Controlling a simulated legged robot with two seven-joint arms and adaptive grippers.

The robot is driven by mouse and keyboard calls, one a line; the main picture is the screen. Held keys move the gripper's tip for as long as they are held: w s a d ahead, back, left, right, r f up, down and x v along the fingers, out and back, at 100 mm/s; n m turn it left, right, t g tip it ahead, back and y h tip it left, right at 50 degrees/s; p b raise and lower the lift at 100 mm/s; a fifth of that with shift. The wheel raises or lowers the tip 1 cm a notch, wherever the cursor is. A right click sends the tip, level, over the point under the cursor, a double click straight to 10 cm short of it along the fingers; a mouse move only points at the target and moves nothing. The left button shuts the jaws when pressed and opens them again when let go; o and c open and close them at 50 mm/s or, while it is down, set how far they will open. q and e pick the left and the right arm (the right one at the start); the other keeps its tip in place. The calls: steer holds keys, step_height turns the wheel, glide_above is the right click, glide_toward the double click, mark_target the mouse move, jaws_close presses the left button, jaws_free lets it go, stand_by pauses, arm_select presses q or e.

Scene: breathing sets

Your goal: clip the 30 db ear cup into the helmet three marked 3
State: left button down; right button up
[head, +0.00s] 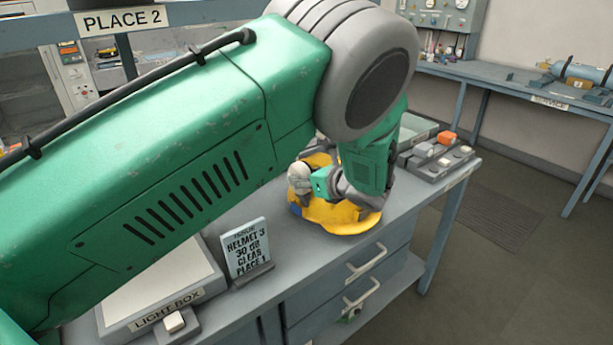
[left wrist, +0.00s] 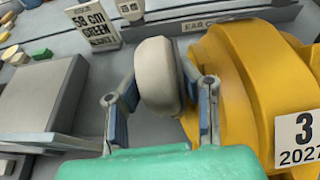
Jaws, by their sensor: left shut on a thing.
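The yellow helmet (head: 340,217) stands on the grey bench in the head view, partly hidden by my left arm. In the left wrist view the helmet (left wrist: 240,60) fills the right side and bears a white label (left wrist: 298,138) with a 3. My left gripper (head: 318,183) is shut on a pale grey ear cup (head: 299,174), close against the helmet's side. In the left wrist view the ear cup (left wrist: 157,72) sits between the fingers. I cannot tell whether it is clipped in, and its rating is not readable. My right gripper is not in view.
A card (head: 246,250) reading helmet 3, 30 dB, clear, place 1 stands at the bench front, beside a light box (head: 165,290). Another card (left wrist: 92,22) stands behind in the left wrist view.

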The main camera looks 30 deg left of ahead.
mark_target(289, 171)
arm_select(q)
steer(key=shift+a+f, duration=0.1)
steer(key=shift+a, duration=0.55)
steer(key=shift+a+r, duration=0.2)
steer(key=shift+d+r+p, duration=0.25)
steer(key=shift+d+p, duration=0.05)
steer(key=shift+d, duration=0.1)
steer(key=shift+d+r, duration=0.15)
steer(key=shift+d, duration=0.45)
steer(key=shift+a+f, duration=0.2)
steer(key=shift+a, duration=1.05)
steer(key=shift+r, duration=0.1)
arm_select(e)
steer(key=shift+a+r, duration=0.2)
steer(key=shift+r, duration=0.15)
arm_select(q)
steer(key=shift+a, duration=0.45)
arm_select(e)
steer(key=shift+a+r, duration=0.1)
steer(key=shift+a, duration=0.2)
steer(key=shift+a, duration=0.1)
